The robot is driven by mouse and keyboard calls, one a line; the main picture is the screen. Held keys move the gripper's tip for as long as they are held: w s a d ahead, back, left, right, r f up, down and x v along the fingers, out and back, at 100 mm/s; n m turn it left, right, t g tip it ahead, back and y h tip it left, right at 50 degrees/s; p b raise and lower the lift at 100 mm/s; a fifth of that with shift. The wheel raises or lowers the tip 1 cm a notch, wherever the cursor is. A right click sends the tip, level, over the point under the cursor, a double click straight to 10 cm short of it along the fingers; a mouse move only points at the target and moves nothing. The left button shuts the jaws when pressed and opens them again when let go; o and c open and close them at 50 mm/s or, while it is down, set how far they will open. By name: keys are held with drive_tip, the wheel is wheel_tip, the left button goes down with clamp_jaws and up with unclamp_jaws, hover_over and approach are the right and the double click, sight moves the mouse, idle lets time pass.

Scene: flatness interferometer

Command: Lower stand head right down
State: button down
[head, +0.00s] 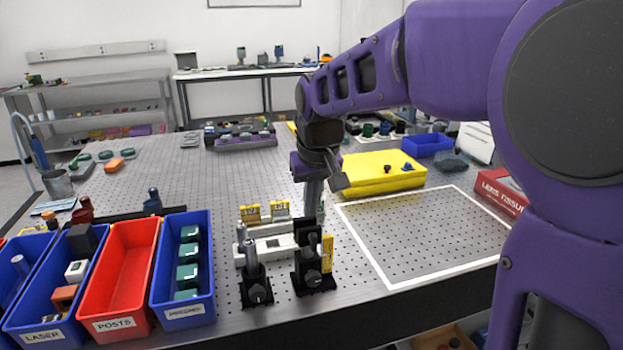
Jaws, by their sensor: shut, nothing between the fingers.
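A small black stand (313,278) with a dark upright part and a yellow strip on its right side stands on the perforated table near the front edge. I cannot clearly tell which part is its sliding head. My gripper (314,208) points down just above and behind this stand, with its fingers together and nothing seen between them. Whether the fingertips touch the stand cannot be told. A second black post holder (256,287) stands to the left. A white device (268,250) lies behind the two, partly hidden, with yellow blocks (265,212) behind it.
Blue and red bins (127,270) line the front left. A white-outlined empty area (430,235) lies to the right. A yellow case (375,180) and a red tissue box (501,190) sit beyond it. My purple arm covers the right side.

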sight(307, 237)
drive_tip(key=shift+f, duration=1.6)
wheel_tip(307, 237, down, 5)
drive_tip(key=b, duration=0.3)
drive_tip(key=shift+r, duration=0.1)
